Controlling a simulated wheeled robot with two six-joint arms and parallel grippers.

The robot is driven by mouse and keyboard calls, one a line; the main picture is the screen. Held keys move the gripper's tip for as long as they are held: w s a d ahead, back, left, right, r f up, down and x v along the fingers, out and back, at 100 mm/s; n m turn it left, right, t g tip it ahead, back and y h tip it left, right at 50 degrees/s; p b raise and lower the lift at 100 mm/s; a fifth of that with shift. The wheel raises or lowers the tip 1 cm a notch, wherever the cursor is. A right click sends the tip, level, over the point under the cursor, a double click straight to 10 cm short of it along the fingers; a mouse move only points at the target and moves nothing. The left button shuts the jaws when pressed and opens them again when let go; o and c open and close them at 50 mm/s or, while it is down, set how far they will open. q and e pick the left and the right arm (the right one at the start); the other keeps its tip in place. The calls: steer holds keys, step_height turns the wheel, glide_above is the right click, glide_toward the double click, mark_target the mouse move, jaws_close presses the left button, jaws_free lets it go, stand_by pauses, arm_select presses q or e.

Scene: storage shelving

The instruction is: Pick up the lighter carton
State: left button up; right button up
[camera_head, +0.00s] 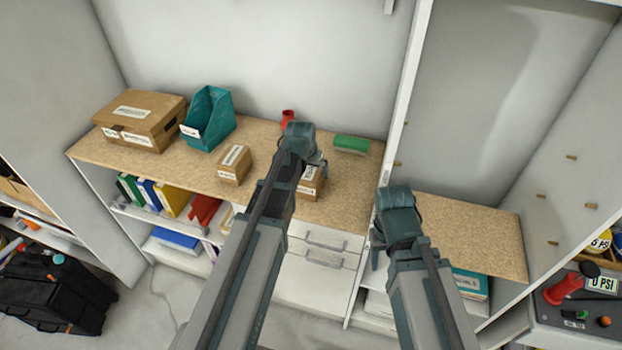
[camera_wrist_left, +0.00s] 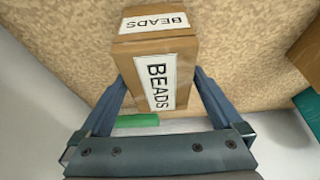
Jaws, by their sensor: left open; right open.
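Two small brown cartons stand on the wooden shelf top. One carton (camera_head: 235,163) is left of my left arm. The other carton (camera_head: 310,184) is partly hidden behind my left gripper (camera_head: 316,168). In the left wrist view a carton labelled BEADS (camera_wrist_left: 157,82) sits between the two open fingers of my left gripper (camera_wrist_left: 158,95), one finger on each side. I cannot tell whether the fingers touch it. My right gripper (camera_head: 376,252) is open and empty, low in front of the cabinet divider. Which carton is lighter does not show.
A large cardboard box (camera_head: 140,118) and a teal bin (camera_head: 209,118) stand at the back left of the top. A red cup (camera_head: 287,117) and a green block (camera_head: 351,144) are near the back. A white upright panel (camera_head: 397,130) divides the right bay; its wooden shelf (camera_head: 465,225) is clear.

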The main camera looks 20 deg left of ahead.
arm_select(q)
steer(key=c, duration=1.2)
